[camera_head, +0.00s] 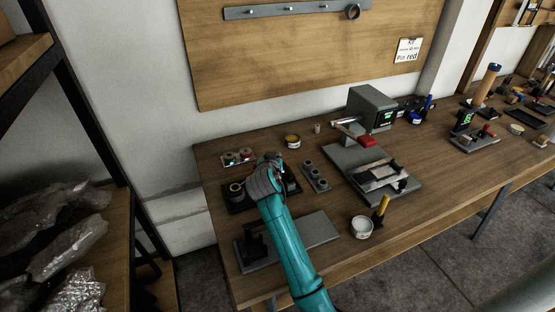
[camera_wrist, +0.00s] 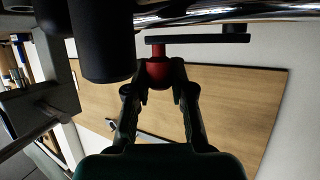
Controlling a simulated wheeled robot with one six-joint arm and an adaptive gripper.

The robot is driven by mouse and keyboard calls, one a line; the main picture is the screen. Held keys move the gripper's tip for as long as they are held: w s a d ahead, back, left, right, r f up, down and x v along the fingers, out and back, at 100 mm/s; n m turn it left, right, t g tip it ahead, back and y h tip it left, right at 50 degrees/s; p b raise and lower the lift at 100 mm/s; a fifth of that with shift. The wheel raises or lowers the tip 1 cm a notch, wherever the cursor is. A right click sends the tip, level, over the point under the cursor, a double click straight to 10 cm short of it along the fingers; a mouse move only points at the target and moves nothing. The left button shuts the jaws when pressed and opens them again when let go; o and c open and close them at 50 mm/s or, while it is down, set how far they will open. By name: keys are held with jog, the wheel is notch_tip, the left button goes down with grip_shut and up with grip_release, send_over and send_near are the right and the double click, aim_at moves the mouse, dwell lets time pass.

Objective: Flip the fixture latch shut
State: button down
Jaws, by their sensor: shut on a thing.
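In the wrist view, a red round knob (camera_wrist: 158,73) sits between my gripper's two fingers (camera_wrist: 158,88), which are closed on it. The knob joins a flat dark lever bar (camera_wrist: 198,39), which extends to the right across the view. In the head view, my teal arm reaches over the left part of the bench and ends in the grey wrist (camera_head: 264,178). My fingers, the knob and the lever are hidden there. A grey base plate (camera_head: 318,228) with a black upright bracket (camera_head: 256,240) lies beside and partly behind my arm.
A shiny bar (camera_wrist: 220,12) and a black cylinder (camera_wrist: 102,45) are close to my fingers in the wrist view. On the bench (camera_head: 400,225) stand a grey fixture with a red handle (camera_head: 365,140), a white cup (camera_head: 362,226) and a dark tray (camera_head: 235,202).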

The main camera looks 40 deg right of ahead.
jog(key=m+g+h, duration=0.1)
jog(key=s+a+m+g+h, duration=0.1)
jog(key=m, duration=0.1)
jog(key=m+g+h, duration=0.1)
jog(key=g, duration=0.1)
jog(key=shift+s+a, duration=0.2)
jog(key=shift+a, duration=0.2)
jog(key=shift+s+a+m+g+h, duration=0.15)
jog(key=shift+a+m+g, duration=0.1)
jog(key=shift+m+g, duration=0.45)
jog(key=shift+s+a+m+g+h, duration=0.15)
jog(key=shift+a+m+g, duration=0.15)
jog(key=shift+m+g, duration=0.4)
jog(key=shift+s+a+m+g+h, duration=0.15)
jog(key=shift+a+m+g, duration=0.1)
jog(key=shift+m+g, duration=0.45)
jog(key=shift+f, duration=0.1)
jog(key=c, duration=1)
grip_release()
jog(key=shift+o, duration=0.2)
jog(key=w+v, duration=0.1)
jog(key=v, duration=1.1)
jog(key=shift+s, duration=0.4)
